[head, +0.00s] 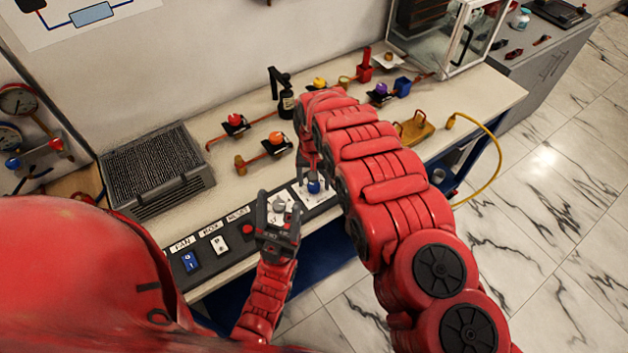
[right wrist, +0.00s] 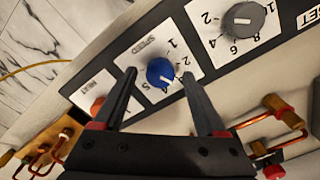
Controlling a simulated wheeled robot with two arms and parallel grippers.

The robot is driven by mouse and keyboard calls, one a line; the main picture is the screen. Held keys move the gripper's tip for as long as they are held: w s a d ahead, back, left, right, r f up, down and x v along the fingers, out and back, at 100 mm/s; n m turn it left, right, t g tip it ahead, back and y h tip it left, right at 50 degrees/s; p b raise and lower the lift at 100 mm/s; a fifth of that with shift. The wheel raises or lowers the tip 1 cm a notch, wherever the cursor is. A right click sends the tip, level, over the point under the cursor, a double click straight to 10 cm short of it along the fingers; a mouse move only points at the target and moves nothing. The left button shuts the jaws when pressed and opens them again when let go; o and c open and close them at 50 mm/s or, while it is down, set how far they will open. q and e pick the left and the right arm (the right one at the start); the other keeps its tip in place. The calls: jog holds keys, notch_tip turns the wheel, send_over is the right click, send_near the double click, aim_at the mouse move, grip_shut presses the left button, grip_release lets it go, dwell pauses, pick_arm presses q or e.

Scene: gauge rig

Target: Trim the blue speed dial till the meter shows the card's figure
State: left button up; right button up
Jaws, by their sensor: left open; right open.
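The blue speed dial (head: 314,187) sits on a white plate on the panel along the bench front. In the right wrist view the dial (right wrist: 160,72) carries a white pointer mark aimed toward the lower right, near the numbered scale. My right gripper (right wrist: 159,74) is open, its fingers on either side of the dial, with visible gaps. In the head view my right arm partly hides that gripper. My left gripper (head: 279,207) is open at the grey dial (right wrist: 243,18), left of the blue one. Round gauges (head: 18,100) show at the left, too small to read. I cannot make out the figure card.
A dark grilled box (head: 155,170) stands at the bench's left. Valves on copper pipes (head: 277,140) stand behind the panel. A yellow hose (head: 495,155) hangs at the right.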

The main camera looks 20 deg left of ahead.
aim_at(314, 184)
notch_tip(314, 184, up, 5)
jog(key=shift+r+b, duration=0.2)
jog(key=shift+b, duration=0.85)
notch_tip(314, 184, up, 12)
jog(key=p, duration=1.1)
jog(key=shift+f, duration=0.2)
